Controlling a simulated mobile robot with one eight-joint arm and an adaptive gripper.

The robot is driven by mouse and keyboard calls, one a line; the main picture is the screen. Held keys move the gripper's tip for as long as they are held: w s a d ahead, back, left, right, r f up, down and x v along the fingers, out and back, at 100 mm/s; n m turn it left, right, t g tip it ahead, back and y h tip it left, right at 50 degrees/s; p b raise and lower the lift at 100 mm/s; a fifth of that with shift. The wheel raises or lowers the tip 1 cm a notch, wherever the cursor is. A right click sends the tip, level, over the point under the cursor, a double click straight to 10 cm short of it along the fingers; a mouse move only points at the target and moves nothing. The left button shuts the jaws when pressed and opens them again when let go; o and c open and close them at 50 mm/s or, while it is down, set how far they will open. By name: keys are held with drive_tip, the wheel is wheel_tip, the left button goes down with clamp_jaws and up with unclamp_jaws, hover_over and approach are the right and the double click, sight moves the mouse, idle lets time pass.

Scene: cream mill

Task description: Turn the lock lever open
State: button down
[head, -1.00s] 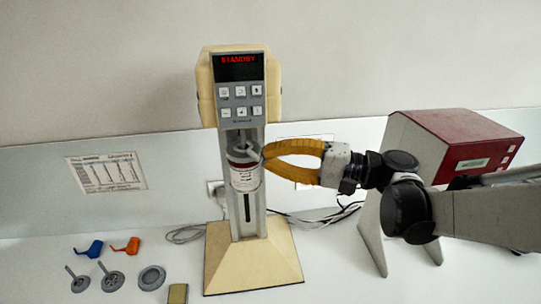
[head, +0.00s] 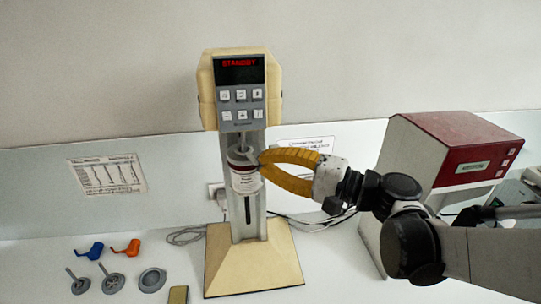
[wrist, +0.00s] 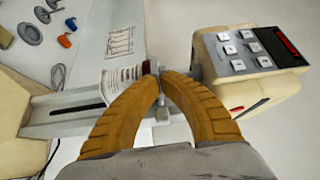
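The cream mill (head: 205,95) stands upright on its wide base, with a control panel and a lit red STANDBY display. A white labelled cylinder (head: 246,181) sits on its column below the panel. My gripper (head: 261,158) reaches in from the right, its yellow fingertips at the upper right of this cylinder. In the wrist view my gripper (wrist: 158,74) has its fingertips closed together around a small grey part, which looks like the lock lever (wrist: 154,66). The fingers hide most of it, so its exact angle is unclear.
A red-topped box (head: 470,140) stands right, close behind my arm. Blue (head: 89,251) and orange (head: 126,248) pieces, grey discs (head: 152,280) and a small tan block (head: 178,295) lie left of the base.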

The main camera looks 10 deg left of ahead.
sight(249, 170)
drive_tip(key=shift+s+a+m+t+h, duration=0.3)
drive_tip(key=shift+s+a+m+t, duration=0.1)
drive_tip(key=shift+s+a+t, duration=0.3)
drive_tip(key=shift+s+a+m+t+h, duration=0.3)
drive_tip(key=shift+s+a+m+t, duration=0.15)
drive_tip(key=shift+a, duration=0.35)
drive_tip(key=shift+s+a, duration=0.1)
drive_tip(key=shift+a, duration=0.1)
drive_tip(key=shift+d, duration=0.1)
